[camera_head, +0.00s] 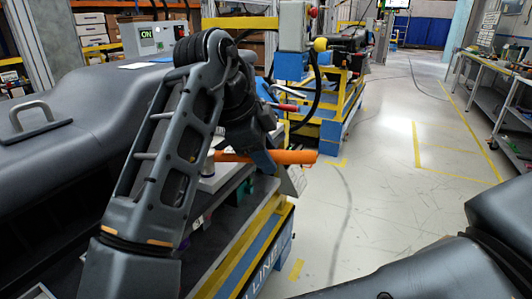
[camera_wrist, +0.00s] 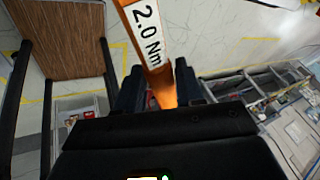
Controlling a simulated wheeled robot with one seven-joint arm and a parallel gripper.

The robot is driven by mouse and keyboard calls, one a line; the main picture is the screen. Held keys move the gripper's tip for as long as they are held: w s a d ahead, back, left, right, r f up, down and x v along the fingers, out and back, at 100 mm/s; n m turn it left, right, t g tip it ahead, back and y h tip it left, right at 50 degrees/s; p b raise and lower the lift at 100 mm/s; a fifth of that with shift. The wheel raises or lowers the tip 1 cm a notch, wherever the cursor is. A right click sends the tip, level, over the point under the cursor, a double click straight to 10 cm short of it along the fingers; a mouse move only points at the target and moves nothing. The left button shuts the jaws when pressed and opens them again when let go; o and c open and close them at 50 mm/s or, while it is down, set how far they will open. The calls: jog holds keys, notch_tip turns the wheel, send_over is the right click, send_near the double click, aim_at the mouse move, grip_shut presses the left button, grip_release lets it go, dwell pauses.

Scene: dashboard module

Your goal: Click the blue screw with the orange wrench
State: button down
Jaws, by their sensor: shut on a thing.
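An orange wrench (camera_head: 290,157) shows in the head view, held roughly level by my gripper (camera_head: 262,161) above the edge of a workstation. In the wrist view the orange wrench (camera_wrist: 150,40) carries a white label reading "2.0 Nm". It passes down between the two dark fingers of my gripper (camera_wrist: 160,92), which are shut on it. I cannot make out the blue screw in either view. The dark dashboard module (camera_head: 90,105) fills the left of the head view, partly behind my arm.
A box with a green "ON" display (camera_head: 150,37) stands behind the dashboard. A yellow and blue workstation frame (camera_head: 262,245) runs below my gripper. Clear grey floor (camera_head: 380,190) lies to the right. A workbench (camera_head: 500,85) stands at the far right.

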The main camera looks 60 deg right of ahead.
jog(key=shift+s+a+f+m+g+y+b, duration=0.1)
jog(key=shift+s+a+m+g+y+b, duration=0.2)
jog(key=shift+a+m, duration=0.45)
jog(key=shift+s+a+m+g+y+b, duration=0.15)
jog(key=shift+a+m+g+b, duration=0.2)
jog(key=shift+a+m, duration=0.4)
dwell(3.6)
jog(key=shift+w+d+n+t, duration=0.1)
jog(key=shift+d+n+t, duration=0.15)
jog(key=shift+d+n, duration=0.2)
jog(key=shift+r, duration=0.2)
notch_tip(320, 180, up, 6)
jog(key=p, duration=0.4)
jog(key=shift+f+p, duration=0.15)
jog(key=shift+p, duration=0.2)
dwell(0.4)
